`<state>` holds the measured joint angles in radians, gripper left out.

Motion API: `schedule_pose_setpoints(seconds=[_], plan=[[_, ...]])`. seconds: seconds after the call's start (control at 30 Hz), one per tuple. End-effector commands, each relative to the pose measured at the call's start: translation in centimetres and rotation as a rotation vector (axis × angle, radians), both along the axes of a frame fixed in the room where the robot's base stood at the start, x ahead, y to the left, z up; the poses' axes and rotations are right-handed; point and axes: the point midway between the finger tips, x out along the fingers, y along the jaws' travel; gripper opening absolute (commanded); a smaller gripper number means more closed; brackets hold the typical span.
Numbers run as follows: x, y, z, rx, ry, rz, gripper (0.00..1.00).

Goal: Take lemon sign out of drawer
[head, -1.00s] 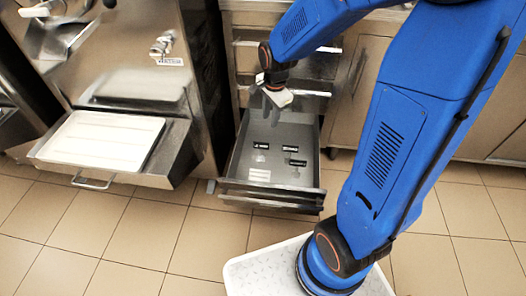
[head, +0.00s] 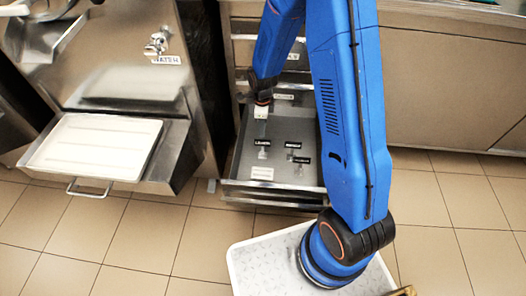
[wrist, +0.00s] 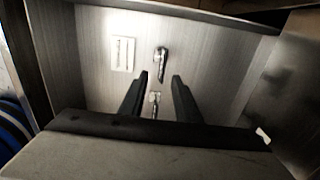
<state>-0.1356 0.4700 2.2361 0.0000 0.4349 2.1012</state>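The lemon sign (head: 262,142), a small dark label reading LEMON on a pale stand, is at the left inside the open drawer (head: 231,160). My gripper (head: 261,112) hangs over the drawer, farther back than the lemon sign in the picture. In the wrist view my gripper's two dark fingers (wrist: 160,76) are spread apart with nothing clamped between them. One small sign stand (wrist: 154,98) shows between the fingers and another (wrist: 160,62) lies beyond the tips. I cannot tell which of these is the lemon sign.
Two other dark-labelled signs, one (head: 293,146) and one (head: 302,160), are in the drawer to the right. A flat white card (head: 262,173) is near its front; it also shows in the wrist view (wrist: 123,54). A freezer's white tray (head: 95,146) juts out at left.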

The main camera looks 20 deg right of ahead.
Motion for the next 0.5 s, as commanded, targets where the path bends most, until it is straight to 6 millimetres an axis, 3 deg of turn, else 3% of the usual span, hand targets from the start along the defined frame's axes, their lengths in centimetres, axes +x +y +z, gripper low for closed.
schedule_pose_setpoints(seconds=[0.5], plan=[[-0.1, -0.1, -7.9, 0.000, 0.004, 0.002, 0.30]])
